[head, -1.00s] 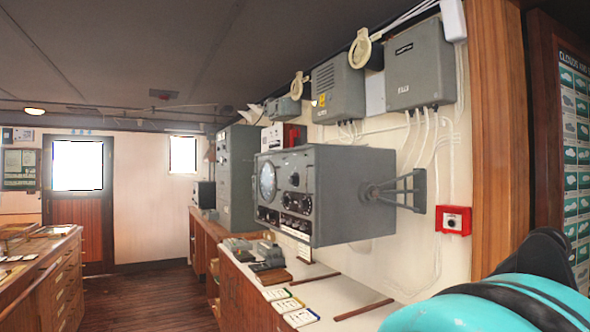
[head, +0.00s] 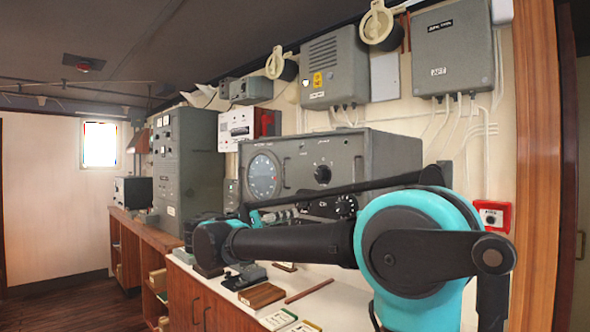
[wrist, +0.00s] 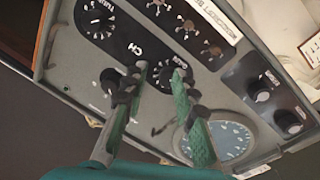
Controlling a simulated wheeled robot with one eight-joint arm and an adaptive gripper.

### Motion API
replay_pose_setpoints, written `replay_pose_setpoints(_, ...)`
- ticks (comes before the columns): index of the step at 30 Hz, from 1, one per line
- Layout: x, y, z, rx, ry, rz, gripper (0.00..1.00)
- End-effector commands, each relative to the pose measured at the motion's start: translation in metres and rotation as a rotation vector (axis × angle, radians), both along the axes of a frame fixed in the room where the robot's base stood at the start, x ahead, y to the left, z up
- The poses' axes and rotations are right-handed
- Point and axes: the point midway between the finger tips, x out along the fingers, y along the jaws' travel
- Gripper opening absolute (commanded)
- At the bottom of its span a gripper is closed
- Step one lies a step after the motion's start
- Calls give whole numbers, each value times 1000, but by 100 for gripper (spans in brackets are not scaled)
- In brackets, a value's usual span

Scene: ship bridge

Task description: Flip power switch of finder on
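The finder is a grey metal cabinet (head: 385,150) on the wall side, with a round dial (head: 263,174) and knobs on its front. My arm covers much of its lower front in the head view. In the wrist view its panel (wrist: 75,45) appears tilted, with the dial (wrist: 232,138) at lower right, black knobs, and several small switch-like controls (wrist: 187,24) along the top. My gripper (wrist: 160,73) has two green fingers apart, pointing at the panel near the "CH" label and a scaled knob (wrist: 178,68). Nothing shows between them. Contact with the panel cannot be told.
A counter below the finder (head: 345,297) holds a wooden block (head: 262,296), cards and small devices. Grey boxes (head: 453,45) hang on the wall above. A red call box (head: 493,216) is at right. A tall grey cabinet (head: 185,150) stands further left. Floor at left is clear.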

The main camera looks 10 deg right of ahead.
Motion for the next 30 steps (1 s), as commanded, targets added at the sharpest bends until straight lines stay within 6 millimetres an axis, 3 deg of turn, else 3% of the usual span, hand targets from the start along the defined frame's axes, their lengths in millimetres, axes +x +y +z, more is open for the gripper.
replay_pose_setpoints(1,1,26,31,-34,-93,19,28)
replay_pose_setpoints(4,-5,63,80,-84,-265,49,28)
replay_pose_setpoints(6,-9,81,103,-105,-348,66,28)
replay_pose_setpoints(10,-14,96,124,-123,-429,84,28)
replay_pose_setpoints(17,-3,77,137,-127,-440,84,28)
replay_pose_setpoints(30,38,6,169,-128,-437,82,28)
